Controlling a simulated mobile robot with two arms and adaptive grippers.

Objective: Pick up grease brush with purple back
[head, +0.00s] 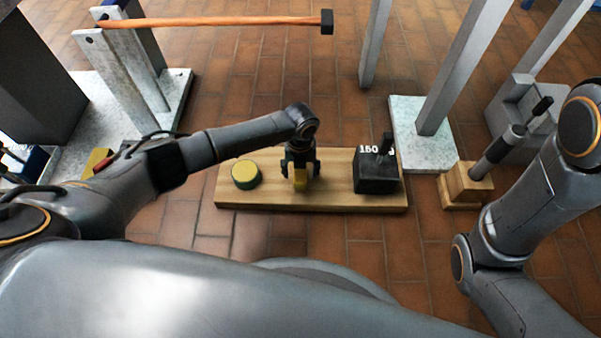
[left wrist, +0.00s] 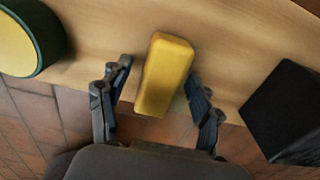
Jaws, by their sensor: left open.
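My left gripper (head: 300,172) is open above the wooden board (head: 335,200), pointing down. Between its fingers is a yellow block-shaped thing (head: 301,181).
On the board, a green round tin with a yellow top (head: 246,175) is left of the gripper and a black block marked 150 (head: 377,180) is right. A dark tool (head: 499,150) stands in a wooden block (head: 465,187). Grey posts (head: 375,45) rise behind.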

